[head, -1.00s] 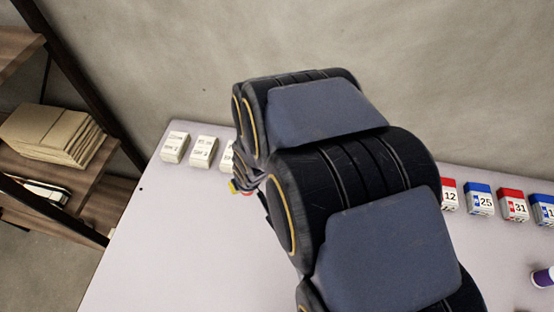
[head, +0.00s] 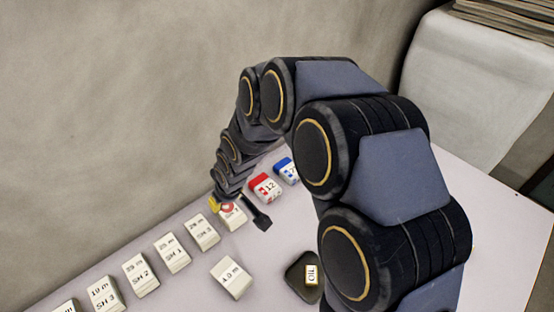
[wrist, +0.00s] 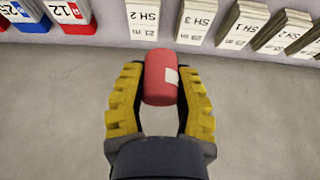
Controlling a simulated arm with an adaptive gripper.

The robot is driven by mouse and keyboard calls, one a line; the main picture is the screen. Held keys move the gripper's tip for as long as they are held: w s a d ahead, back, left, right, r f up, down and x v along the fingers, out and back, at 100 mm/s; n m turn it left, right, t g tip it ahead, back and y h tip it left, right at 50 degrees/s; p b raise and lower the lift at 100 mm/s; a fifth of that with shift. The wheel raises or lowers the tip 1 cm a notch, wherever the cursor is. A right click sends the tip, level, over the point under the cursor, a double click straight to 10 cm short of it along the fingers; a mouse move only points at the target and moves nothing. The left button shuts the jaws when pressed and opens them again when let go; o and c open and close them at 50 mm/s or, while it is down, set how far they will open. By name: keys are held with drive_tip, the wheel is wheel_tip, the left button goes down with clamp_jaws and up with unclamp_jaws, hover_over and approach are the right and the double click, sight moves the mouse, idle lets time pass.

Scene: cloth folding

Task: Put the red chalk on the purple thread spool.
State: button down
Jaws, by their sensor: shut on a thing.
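The red chalk (wrist: 160,85) is a short red cylinder with a pale patch, held between the yellow pads of my gripper (wrist: 161,75) in the wrist view. My gripper is shut on it. In the head view my gripper (head: 222,204) is small and partly hidden, beyond my arm, near the white boxes. A bit of the red chalk (head: 228,206) shows there beside a yellow finger. The purple thread spool is not seen in either view now.
A row of white labelled boxes (head: 172,253) runs along the table's wall side. A red box (head: 265,188) and a blue box (head: 286,170) stand beyond my gripper. Nearer are a single white box (head: 231,278) and a dark piece (head: 297,278) with a yellow-labelled item.

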drive_tip(key=w+d+r+m+h, duration=0.1)
drive_tip(key=w+d+r+m, duration=0.15)
drive_tip(key=d, duration=0.85)
drive_tip(key=w+d+r+m+t+h, duration=0.1)
drive_tip(key=d+m, duration=0.2)
drive_tip(key=d, duration=0.8)
drive_tip(key=w+d+r+m+h, duration=0.1)
drive_tip(key=w+d+m, duration=0.1)
drive_tip(key=d, duration=0.9)
drive_tip(key=w+d+f, duration=0.1)
drive_tip(key=w+f, duration=0.2)
drive_tip(key=w, duration=0.1)
drive_tip(key=w+d+f, duration=0.1)
drive_tip(key=w+f, duration=0.2)
drive_tip(key=w, duration=0.1)
drive_tip(key=w+d+f, duration=0.1)
drive_tip(key=w+f, duration=0.1)
drive_tip(key=w, duration=0.3)
drive_tip(key=shift+d+f, duration=0.2)
drive_tip(key=shift+f, duration=0.2)
drive_tip(key=shift+w+f, duration=0.2)
drive_tip(key=shift+f, duration=0.25)
drive_tip(key=shift+w+d+f, duration=0.1)
drive_tip(key=shift+f, duration=1.45)
drive_tip(key=shift+f, duration=0.1)
drive_tip(key=c, duration=0.8)
unclamp_jaws()
drive_tip(key=shift+c, duration=0.2)
